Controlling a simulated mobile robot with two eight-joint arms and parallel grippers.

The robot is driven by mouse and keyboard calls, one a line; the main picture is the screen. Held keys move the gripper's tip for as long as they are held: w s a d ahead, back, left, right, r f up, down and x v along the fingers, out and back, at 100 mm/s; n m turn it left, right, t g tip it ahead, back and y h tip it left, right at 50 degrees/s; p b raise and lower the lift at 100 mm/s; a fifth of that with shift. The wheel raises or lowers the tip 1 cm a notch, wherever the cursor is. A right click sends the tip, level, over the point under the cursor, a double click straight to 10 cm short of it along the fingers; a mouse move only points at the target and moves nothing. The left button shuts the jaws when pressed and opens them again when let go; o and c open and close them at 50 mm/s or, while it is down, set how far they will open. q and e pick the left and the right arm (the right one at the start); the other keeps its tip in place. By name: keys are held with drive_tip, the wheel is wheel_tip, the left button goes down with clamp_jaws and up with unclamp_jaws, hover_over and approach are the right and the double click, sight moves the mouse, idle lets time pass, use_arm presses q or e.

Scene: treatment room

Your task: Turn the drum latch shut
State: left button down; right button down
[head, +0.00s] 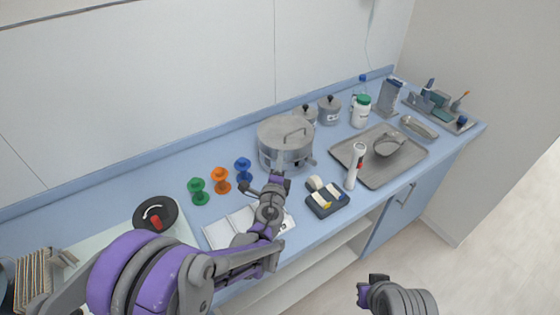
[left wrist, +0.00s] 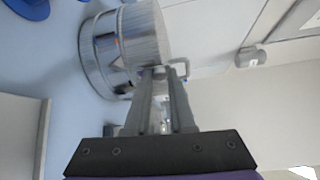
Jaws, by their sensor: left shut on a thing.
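My left gripper (head: 278,176) reaches to the drum's front side. In the left wrist view its fingers (left wrist: 162,75) are close together against the drum's side, shut on the latch. The fingers hide most of the latch, so its angle cannot be told. Part of my right arm (head: 375,290) shows low at the right, away from the counter; its fingers are not clear.
Green (head: 199,190), orange (head: 221,180) and blue (head: 243,170) stands are left of the drum. A dark block with rolls (head: 327,200), a white torch-like tool (head: 355,165) and a metal tray (head: 415,160) are to its right. Lidded pots (head: 329,110) stand behind.

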use_arm(q)
drive_tip(key=c, duration=0.8)
unclamp_jaws()
drive_tip(key=shift+a, duration=0.1)
drive_tip(key=shift+o, duration=0.2)
drive_tip(key=shift+s, duration=0.1)
drive_tip(key=s, duration=1)
drive_tip(key=shift+s+a+r+b, duration=0.3)
drive_tip(key=shift+a+r, duration=0.05)
drive_tip(key=shift+r, duration=0.1)
